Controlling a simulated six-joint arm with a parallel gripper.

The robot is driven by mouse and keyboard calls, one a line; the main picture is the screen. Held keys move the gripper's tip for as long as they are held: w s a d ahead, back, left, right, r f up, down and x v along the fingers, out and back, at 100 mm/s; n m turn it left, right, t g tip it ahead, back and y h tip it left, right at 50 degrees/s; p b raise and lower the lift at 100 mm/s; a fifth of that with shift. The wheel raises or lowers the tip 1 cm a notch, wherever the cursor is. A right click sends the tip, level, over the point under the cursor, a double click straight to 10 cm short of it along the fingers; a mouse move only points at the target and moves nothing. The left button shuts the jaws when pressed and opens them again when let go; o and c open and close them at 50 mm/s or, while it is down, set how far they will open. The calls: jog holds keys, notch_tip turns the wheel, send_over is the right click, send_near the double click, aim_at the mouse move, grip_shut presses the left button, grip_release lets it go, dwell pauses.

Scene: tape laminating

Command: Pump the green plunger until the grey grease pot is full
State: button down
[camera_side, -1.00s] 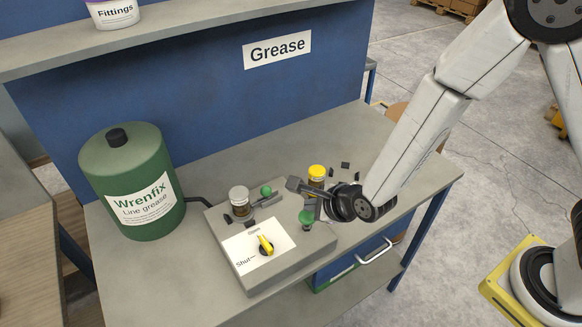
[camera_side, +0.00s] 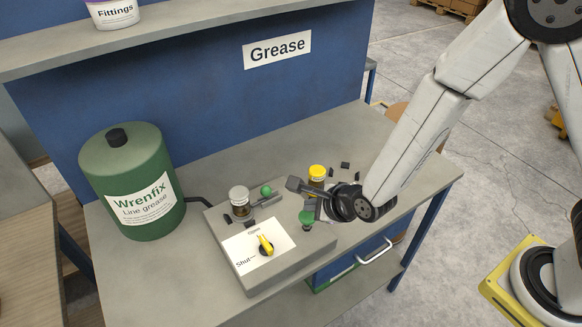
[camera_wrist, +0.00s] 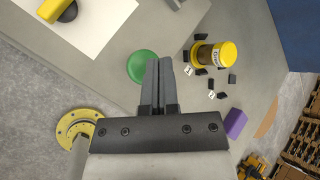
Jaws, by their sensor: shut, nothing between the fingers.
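A green plunger knob (camera_side: 306,217) stands at the right end of the grey pump block (camera_side: 283,272). In the wrist view the green knob (camera_wrist: 141,67) lies just left of my fingertips. My gripper (camera_side: 317,211) is shut and empty, close beside the knob; I cannot tell whether they touch. It also shows in the wrist view (camera_wrist: 164,66). The grey-lidded pot (camera_side: 238,194) has clear walls with brown contents; its fill level is hard to read. A yellow-lidded pot (camera_side: 317,172) stands behind my gripper. A second green knob (camera_side: 266,190) is beside the grey-lidded pot.
A yellow valve handle (camera_side: 265,244) sits on a plate marked Open and Shut, its upper end toward Open. A green Wrenfix drum (camera_side: 122,165) stands at the left. Small dark pieces lie near the yellow-lidded pot. A purple block (camera_wrist: 235,123) shows in the wrist view.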

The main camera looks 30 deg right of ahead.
aim_at(310, 216)
jog(key=shift+f, duration=1.75)
dwell(2.2)
jog(key=shift+r, duration=0.15)
dwell(0.3)
jog(key=shift+r, duration=1.6)
jog(key=shift+r, duration=0.1)
jog(key=shift+r, duration=2.4)
